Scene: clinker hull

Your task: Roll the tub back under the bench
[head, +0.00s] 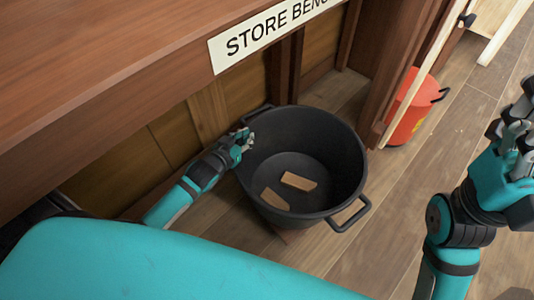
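The black tub (348,150) stands upright on the plank floor at the front of the bench (120,60), which carries a sign reading "STORE BEN...". Two small wooden pieces lie in the tub. One loop handle sticks out at its front right, another at its back left. My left gripper (246,138) is at the tub's left rim, just below the back-left handle; I cannot tell whether it touches the rim or how far its fingers are closed. My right gripper (516,135) is at the right edge, raised and apart from the tub, its fingers partly cut off.
A red bucket (410,112) stands on the floor right of the tub, behind a pale wooden upright. A dark bench post stands between them. The floor (400,200) right of the tub is clear.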

